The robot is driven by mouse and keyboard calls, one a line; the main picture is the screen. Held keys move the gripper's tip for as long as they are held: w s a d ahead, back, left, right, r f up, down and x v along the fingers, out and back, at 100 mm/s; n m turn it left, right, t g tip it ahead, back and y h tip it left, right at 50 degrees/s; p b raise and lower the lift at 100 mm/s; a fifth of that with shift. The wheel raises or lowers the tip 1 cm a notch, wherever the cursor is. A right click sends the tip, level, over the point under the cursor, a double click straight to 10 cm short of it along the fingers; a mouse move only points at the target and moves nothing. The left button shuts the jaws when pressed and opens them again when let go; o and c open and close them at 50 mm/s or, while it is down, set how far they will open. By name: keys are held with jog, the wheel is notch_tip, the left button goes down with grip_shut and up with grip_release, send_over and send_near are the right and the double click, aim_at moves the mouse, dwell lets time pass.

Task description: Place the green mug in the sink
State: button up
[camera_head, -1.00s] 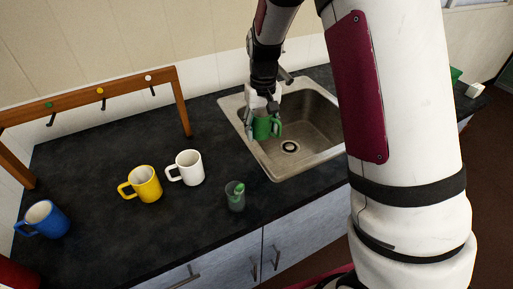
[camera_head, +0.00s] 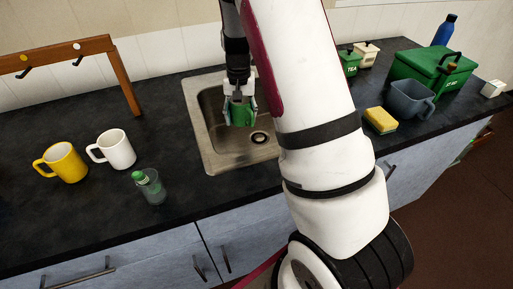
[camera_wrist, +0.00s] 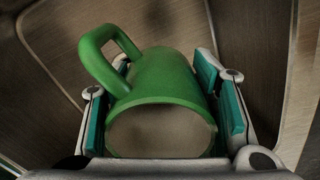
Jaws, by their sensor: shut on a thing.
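The green mug (camera_head: 240,115) is held by my gripper (camera_head: 238,100) over the sink (camera_head: 214,148). In the wrist view the green mug (camera_wrist: 165,85) sits between both fingers of my gripper (camera_wrist: 165,95), its handle toward the upper left and its open rim toward the camera. The sink's metal surface fills the background there. I cannot tell whether the mug touches the sink's bottom. The drain (camera_head: 259,137) shows just right of the mug in the head view. My arm hides the sink's right part.
A white mug (camera_head: 117,150), a yellow mug (camera_head: 66,164) and a clear cup with a green thing in it (camera_head: 150,188) stand left of the sink. A yellow sponge (camera_head: 380,121), a grey mug (camera_head: 409,101), a green box (camera_head: 430,75) and canisters stand right. A wooden hook rack (camera_head: 60,55) stands at the back left.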

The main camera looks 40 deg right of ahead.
jog(key=d+f+m+b, duration=0.2)
jog(key=d+f+m, duration=0.1)
jog(key=d+f, duration=0.15)
send_over(257, 146)
notch_tip(257, 146, down, 5)
jog(key=shift+f, duration=0.1)
jog(key=shift+w+f, duration=0.1)
jog(key=shift+f, duration=1.95)
jog(key=shift+f+b, duration=0.15)
jog(key=shift+b, duration=0.15)
jog(key=o, duration=1.3)
jog(key=shift+o, duration=0.2)
